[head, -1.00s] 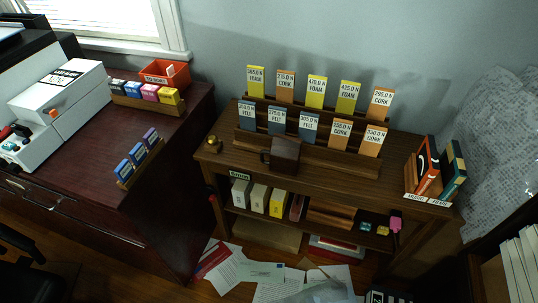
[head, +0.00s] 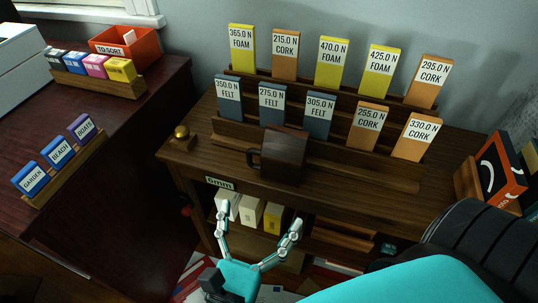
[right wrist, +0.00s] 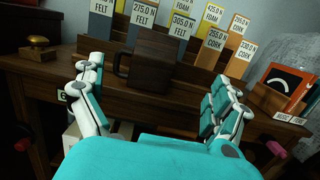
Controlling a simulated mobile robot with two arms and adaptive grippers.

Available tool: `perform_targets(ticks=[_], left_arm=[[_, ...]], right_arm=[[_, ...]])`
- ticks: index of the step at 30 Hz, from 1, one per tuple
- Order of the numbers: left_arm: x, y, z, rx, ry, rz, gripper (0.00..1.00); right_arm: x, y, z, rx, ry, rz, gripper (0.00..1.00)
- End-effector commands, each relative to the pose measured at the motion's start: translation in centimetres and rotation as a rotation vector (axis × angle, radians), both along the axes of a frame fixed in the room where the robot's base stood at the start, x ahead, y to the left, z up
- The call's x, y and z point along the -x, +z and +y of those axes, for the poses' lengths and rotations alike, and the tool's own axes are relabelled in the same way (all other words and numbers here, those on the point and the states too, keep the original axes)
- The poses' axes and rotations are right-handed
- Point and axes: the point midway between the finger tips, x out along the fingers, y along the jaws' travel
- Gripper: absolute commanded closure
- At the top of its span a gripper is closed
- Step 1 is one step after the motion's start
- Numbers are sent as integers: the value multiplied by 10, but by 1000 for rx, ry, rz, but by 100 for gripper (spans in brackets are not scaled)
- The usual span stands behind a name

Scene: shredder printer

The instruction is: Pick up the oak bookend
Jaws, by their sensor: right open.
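No label marks an oak bookend. A wooden upright (head: 467,183) stands at the left end of a small book row at the right of the shelf unit; I cannot tell if it is the bookend. A dark brown wooden mug-shaped thing (head: 284,156) with a handle on its left stands at the front of the top; it also shows in the right wrist view (right wrist: 152,73). My right gripper (head: 259,212) is open and empty in front of the shelf unit, its fingers spread below the mug-shaped thing. My left gripper is not in view.
Racks on the shelf top (head: 405,205) hold several felt, cork and foam cards (head: 332,62). A brass bell (head: 182,134) sits at its left corner. Boxes (head: 250,211) fill the shelf below. A dark desk (head: 130,125) stands left. Papers lie on the floor.

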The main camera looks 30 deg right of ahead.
Motion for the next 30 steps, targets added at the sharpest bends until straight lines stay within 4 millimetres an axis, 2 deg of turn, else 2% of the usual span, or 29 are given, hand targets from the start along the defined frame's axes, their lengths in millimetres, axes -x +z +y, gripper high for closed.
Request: perform_targets(ticks=[13,23,30], left_arm=[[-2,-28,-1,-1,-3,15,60],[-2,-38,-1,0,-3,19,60],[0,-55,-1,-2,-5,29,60]], right_arm=[[-60,18,-69,10,0,-5,0],[-79,22,-90,10,1,-2,0],[-104,30,-114,12,0,-2,0]])
